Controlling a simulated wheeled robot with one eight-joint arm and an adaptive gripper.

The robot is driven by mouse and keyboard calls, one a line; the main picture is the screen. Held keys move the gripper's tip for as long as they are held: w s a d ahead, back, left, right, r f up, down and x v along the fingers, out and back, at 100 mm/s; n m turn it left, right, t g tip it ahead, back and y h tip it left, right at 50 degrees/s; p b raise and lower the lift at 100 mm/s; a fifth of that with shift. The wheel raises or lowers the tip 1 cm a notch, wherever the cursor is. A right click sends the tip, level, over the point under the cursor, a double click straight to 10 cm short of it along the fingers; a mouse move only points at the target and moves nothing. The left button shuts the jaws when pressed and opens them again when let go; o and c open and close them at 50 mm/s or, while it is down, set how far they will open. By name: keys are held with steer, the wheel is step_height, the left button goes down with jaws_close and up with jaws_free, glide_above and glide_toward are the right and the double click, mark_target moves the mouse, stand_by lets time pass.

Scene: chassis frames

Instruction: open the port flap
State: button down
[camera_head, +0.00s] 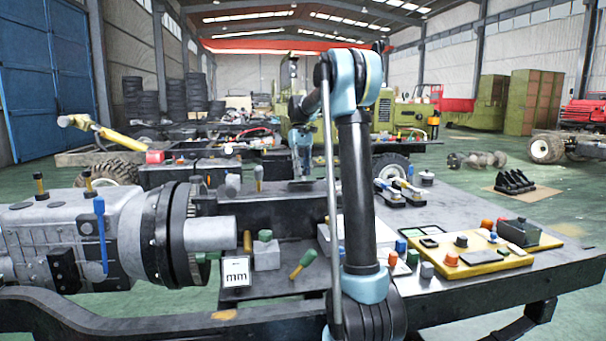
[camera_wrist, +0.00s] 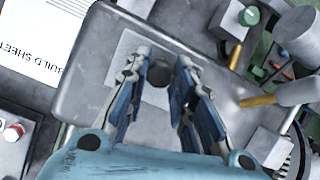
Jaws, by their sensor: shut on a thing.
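My gripper (camera_wrist: 161,62) points down at a flat grey plate (camera_wrist: 85,85) in the wrist view. A lighter square panel (camera_wrist: 126,44), which looks like the port flap, lies on the plate under the fingers. A small dark round knob (camera_wrist: 160,73) shows between the fingers, which are shut on it. The fingers hide part of the panel, and I cannot tell whether it is raised.
A build sheet (camera_wrist: 35,35) lies left in the wrist view. Blocks and a yellow-handled tool (camera_wrist: 285,93) crowd the right. In the head view a large gearbox (camera_head: 90,235) stands left, and a yellow board (camera_head: 470,257) with parts lies right.

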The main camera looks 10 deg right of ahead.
steer(key=shift+w, duration=0.1)
steer(key=c, duration=1.3)
jaws_free()
steer(key=shift+c, duration=0.2)
steer(key=v, duration=1.2)
steer(key=shift+w, duration=0.15)
